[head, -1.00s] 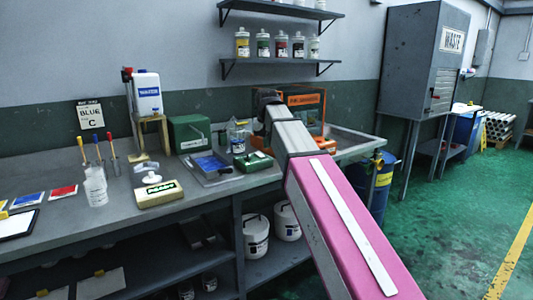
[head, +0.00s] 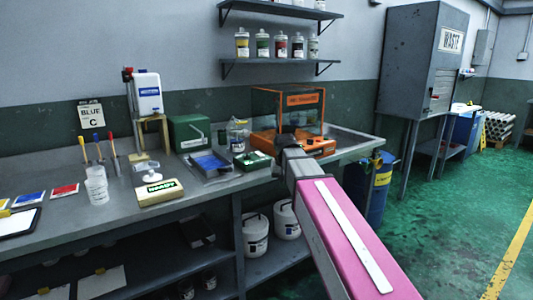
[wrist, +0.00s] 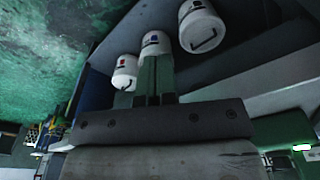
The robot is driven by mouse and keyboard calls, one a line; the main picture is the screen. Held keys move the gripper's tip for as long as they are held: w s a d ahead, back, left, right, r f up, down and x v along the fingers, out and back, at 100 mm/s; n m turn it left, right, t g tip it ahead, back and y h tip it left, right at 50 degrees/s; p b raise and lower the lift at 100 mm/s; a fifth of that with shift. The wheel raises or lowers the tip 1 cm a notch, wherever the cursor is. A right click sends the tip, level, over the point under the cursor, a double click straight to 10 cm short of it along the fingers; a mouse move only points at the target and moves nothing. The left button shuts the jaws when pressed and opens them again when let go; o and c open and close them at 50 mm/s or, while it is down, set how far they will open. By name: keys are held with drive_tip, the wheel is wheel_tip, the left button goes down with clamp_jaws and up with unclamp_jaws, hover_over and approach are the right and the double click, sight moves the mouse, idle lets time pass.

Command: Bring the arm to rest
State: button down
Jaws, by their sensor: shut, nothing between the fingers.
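My pink and grey arm (head: 345,240) reaches forward from the lower right in the head view. The fingers are hidden in the head view.
The grey bench (head: 115,218) carries an orange-framed clear box (head: 302,147), a green box (head: 188,133) and a blue tray (head: 210,163). White buckets (head: 256,237) stand on the shelf below. A blue drum (head: 372,190) stands right of the arm. Green floor (head: 455,215) is open at right.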

drive_tip(key=s+d+f, duration=0.4)
drive_tip(key=s+f, duration=0.1)
drive_tip(key=f, duration=0.3)
drive_tip(key=s+d+f, duration=0.4)
drive_tip(key=s+f, duration=0.2)
drive_tip(key=f, duration=0.3)
drive_tip(key=s+d+f+g, duration=0.1)
drive_tip(key=s+d+f, duration=0.3)
drive_tip(key=f, duration=0.5)
drive_tip(key=shift+s+d+m, duration=0.2)
drive_tip(key=shift+s+m, duration=0.1)
drive_tip(key=shift+s, duration=0.35)
drive_tip(key=shift+w, duration=0.1)
